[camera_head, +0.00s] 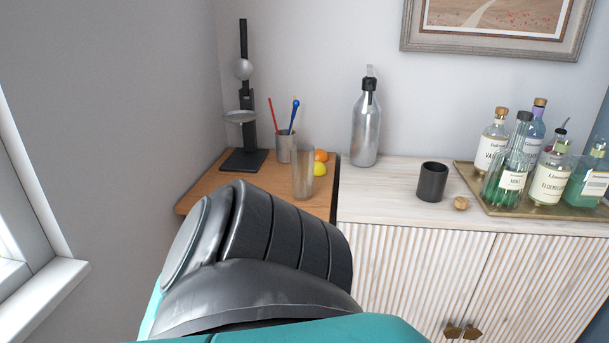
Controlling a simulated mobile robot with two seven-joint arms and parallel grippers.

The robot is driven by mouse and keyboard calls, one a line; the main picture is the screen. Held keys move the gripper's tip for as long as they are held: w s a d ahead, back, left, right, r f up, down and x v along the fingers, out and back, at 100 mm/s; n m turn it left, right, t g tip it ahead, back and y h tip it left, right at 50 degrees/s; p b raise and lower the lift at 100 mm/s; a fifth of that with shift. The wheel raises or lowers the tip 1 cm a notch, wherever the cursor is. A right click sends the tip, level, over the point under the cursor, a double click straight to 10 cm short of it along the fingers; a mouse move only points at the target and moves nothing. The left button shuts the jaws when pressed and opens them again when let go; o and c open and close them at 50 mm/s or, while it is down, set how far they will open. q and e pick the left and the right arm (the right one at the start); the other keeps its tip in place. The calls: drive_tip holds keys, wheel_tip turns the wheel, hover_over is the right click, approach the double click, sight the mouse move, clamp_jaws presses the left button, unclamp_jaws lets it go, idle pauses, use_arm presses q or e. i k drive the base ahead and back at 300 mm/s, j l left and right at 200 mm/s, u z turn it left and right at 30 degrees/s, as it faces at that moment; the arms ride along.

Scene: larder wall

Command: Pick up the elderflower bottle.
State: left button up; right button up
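Several labelled bottles stand close together on a brass-coloured tray (494,208) at the right end of the cabinet. The bottle that seems to be the elderflower one (548,187) stands upright at the front of the group, with a cream label and pale contents. Its label is too small to read surely. A green bottle labelled like mint (512,180) stands just left of it, and another green bottle (586,185) is close on its right. Neither gripper shows; only a dark and teal part of my own body fills the lower middle.
A dark cup (432,182) and a small cork-like piece (461,203) stand left of the tray. A silver siphon (366,128), a clear glass (303,174) and a pen cup (287,148) are further left. The pale cabinet top (390,180) has bare room near the siphon.

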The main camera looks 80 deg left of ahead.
sight(554, 167)
drive_tip(key=u, duration=1.5)
drive_tip(key=i+j+u, duration=0.5)
drive_tip(key=k+j, duration=0.05)
drive_tip(key=k, duration=0.05)
